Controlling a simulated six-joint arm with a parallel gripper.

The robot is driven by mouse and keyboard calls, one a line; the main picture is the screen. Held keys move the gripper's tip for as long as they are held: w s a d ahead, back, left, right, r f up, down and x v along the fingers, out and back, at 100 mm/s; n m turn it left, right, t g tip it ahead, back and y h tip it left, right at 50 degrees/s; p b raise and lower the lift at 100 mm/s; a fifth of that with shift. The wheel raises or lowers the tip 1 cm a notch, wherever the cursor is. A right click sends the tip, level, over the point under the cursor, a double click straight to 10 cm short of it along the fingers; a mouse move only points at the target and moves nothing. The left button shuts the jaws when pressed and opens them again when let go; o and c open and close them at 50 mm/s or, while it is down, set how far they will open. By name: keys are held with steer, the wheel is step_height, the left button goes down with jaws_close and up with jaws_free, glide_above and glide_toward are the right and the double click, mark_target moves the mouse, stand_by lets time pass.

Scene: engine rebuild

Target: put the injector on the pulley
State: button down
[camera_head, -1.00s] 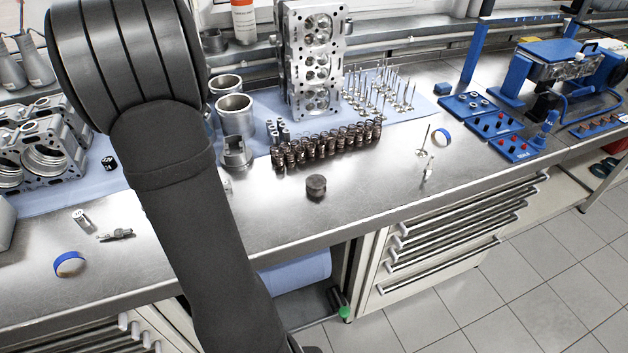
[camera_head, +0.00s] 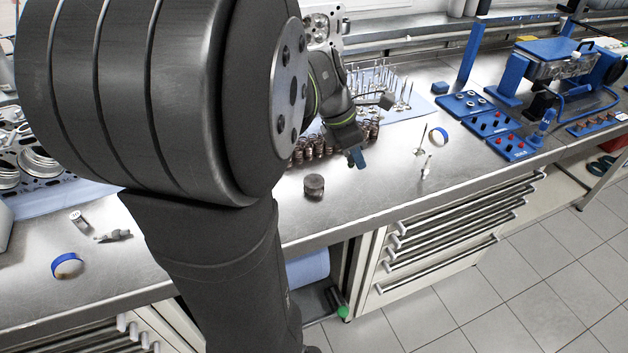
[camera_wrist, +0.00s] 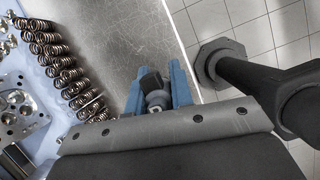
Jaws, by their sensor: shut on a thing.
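My gripper (camera_head: 357,158) hangs above the bench just in front of the dark springs. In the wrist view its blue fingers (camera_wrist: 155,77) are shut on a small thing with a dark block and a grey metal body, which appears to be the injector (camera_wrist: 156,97). The fingers hide much of it. The dark round grooved piece, which I take for the pulley (camera_head: 314,187), stands on the bare bench in front of the springs. It is left of and nearer than my gripper, apart from it. I cannot make it out in the wrist view.
The spring row (camera_head: 303,151) stands close behind my gripper, with upright valves (camera_head: 403,98) beyond. A blue ring (camera_head: 67,265) and a small silver-and-dark part (camera_head: 113,236) lie at left. The bench front around the pulley is clear.

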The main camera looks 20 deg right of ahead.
steer(key=shift+s+d+f, duration=0.1)
steer(key=shift+s, duration=0.1)
glide_above(321, 180)
steer(key=a, duration=0.1)
steer(key=f, duration=0.6)
steer(key=shift+a+f, duration=0.2)
steer(key=shift+f, duration=0.2)
steer(key=shift+w+f, duration=0.1)
steer(key=shift+f, duration=1.95)
steer(key=c, duration=1.7)
jaws_free()
steer(key=shift+f, duration=0.15)
steer(key=o, duration=0.4)
steer(key=v, duration=1.2)
steer(key=shift+r, duration=0.2)
